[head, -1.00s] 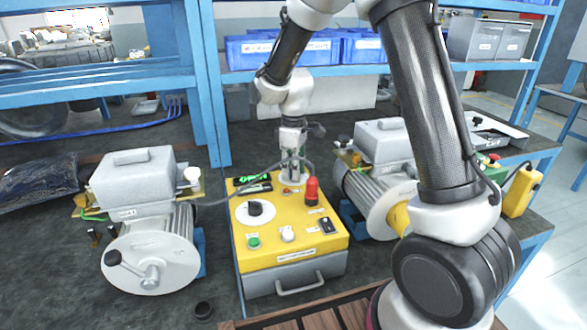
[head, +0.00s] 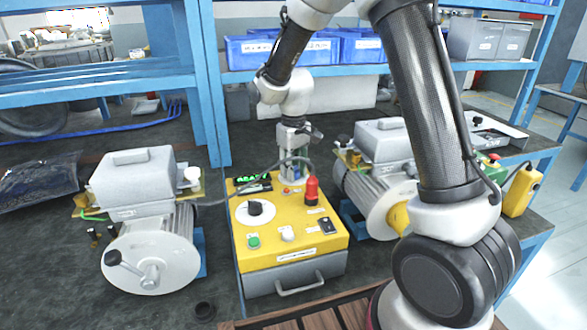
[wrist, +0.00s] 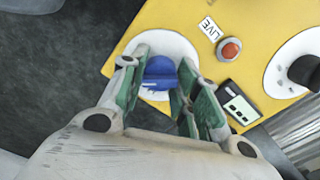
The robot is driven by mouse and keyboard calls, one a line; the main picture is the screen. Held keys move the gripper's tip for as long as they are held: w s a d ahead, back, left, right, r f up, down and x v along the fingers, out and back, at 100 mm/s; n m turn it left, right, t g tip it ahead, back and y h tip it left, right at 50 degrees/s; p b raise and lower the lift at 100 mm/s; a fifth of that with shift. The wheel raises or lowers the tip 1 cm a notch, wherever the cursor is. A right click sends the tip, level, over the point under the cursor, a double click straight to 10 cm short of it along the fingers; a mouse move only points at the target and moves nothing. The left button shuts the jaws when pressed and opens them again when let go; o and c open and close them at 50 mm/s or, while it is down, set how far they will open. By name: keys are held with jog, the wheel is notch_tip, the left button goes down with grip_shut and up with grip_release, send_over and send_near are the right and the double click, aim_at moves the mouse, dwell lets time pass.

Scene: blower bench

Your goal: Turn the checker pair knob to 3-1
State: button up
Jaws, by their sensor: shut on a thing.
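The yellow checker box (head: 275,258) stands on the bench with knobs, buttons and a small green-lit display (head: 249,179) on top. My gripper (head: 293,176) points down over the back of the box. In the wrist view its green-padded fingers are shut on a blue knob (wrist: 160,70), which sits on a white round dial (wrist: 180,45). The fingers partly cover the dial, and its marks cannot be read. A black knob (head: 255,208) on another white dial sits nearer the front left of the box.
A red lamp (head: 311,189) stands close to the right of my gripper. Grey blower motors stand left (head: 150,250) and right (head: 372,185) of the box. A cable loops by my gripper. A blue shelf post (head: 211,100) rises behind left.

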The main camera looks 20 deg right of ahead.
jog(key=shift+m, duration=0.9)
jog(key=o, duration=1)
jog(key=shift+o, duration=0.2)
jog(key=shift+r, duration=0.1)
notch_tip(320, 180, up, 12)
